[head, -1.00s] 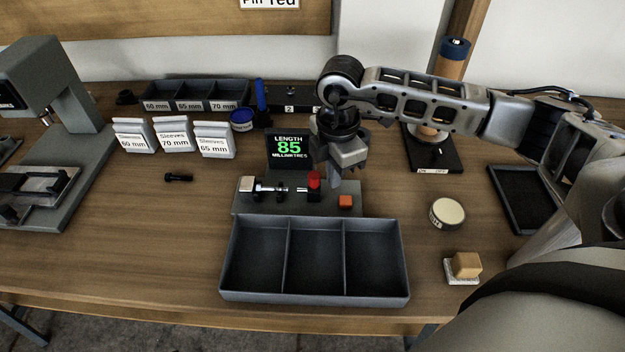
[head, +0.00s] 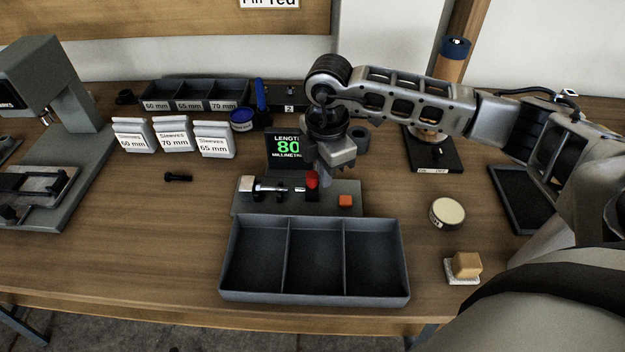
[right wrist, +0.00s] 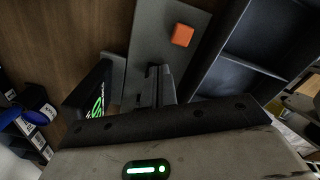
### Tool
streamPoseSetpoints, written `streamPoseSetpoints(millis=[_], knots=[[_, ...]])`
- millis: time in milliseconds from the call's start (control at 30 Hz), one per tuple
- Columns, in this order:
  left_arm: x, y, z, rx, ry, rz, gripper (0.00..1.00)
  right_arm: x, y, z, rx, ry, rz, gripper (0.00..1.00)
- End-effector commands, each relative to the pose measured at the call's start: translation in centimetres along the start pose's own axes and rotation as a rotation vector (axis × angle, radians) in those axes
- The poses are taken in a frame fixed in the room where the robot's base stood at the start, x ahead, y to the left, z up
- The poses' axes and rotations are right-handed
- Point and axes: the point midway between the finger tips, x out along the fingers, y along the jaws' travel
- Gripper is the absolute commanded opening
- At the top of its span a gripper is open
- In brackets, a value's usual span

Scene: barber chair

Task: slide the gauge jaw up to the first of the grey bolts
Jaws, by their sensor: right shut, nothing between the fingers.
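The length gauge has a grey base plate (head: 350,186) behind the three-compartment tray. A silver-shanked bolt (head: 268,188) lies on it at the left, against a pale end block (head: 246,183). The red-topped gauge jaw (head: 312,179) stands to the right of the bolt. The gauge display (head: 284,148) reads 80 millimetres, partly covered by my gripper. My right gripper (head: 324,178) is shut and empty, pointing down just right of the jaw. In the right wrist view its fingers (right wrist: 160,82) are together over the plate. My left gripper is out of view.
The empty three-compartment tray (head: 315,297) stands in front. An orange square (head: 345,201) sits on the plate's right. A loose dark bolt (head: 178,177) lies left. Sleeve boxes (head: 172,138) and a labelled bin (head: 194,95) stand behind. A round tin (head: 447,213) is at right.

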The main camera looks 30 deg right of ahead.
Motion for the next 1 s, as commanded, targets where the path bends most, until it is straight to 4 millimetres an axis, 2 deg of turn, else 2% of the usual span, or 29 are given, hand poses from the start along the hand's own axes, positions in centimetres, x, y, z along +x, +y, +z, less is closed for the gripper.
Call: streamPoseSetpoints(millis=[567, 1000], knots=[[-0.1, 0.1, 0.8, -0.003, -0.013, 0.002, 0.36, 0.0, 0.9, -1.6, -0.002, 0.002, 0.0, 0.0], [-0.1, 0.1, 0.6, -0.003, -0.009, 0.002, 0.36, 0.0, 0.9, -1.7, -0.003, 0.004, 0.0, 0.0]])
